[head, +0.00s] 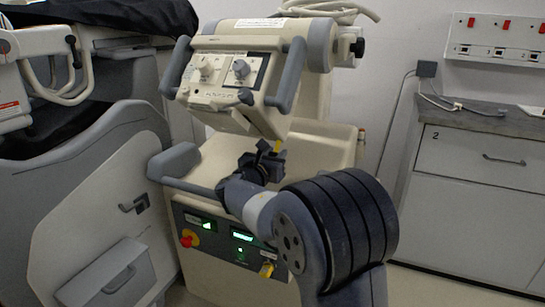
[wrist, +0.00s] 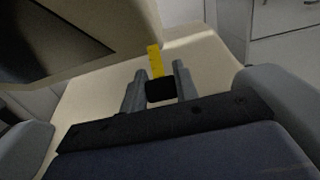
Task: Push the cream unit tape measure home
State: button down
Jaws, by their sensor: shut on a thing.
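The cream unit (head: 315,160) stands in the middle of the head view, with its control head (head: 232,75) above a flat cream top. The tape measure shows as a short yellow strip (wrist: 155,60) with a black block (wrist: 160,90) at its near end. The yellow strip also shows in the head view (head: 277,146), just below the control head. My gripper (wrist: 161,78) is shut on the black block, one grey finger on each side. In the head view my gripper (head: 262,167) is over the cream top. Whether the strip's far end enters the housing is unclear.
Grey handles (head: 287,78) flank the control head, and a grey side handle (head: 175,160) sticks out at left. A red knob (head: 187,239) is on the front panel. A grey machine (head: 100,200) stands left, a drawer cabinet (head: 475,165) right.

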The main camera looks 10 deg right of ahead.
jog(key=c, duration=1.1)
grip_release()
jog(key=p+v, duration=0.2)
jog(key=v, duration=0.8)
jog(key=shift+a, duration=0.1)
jog(key=shift+s+a, duration=0.15)
jog(key=shift+s, duration=0.2)
jog(key=shift+c, duration=0.2)
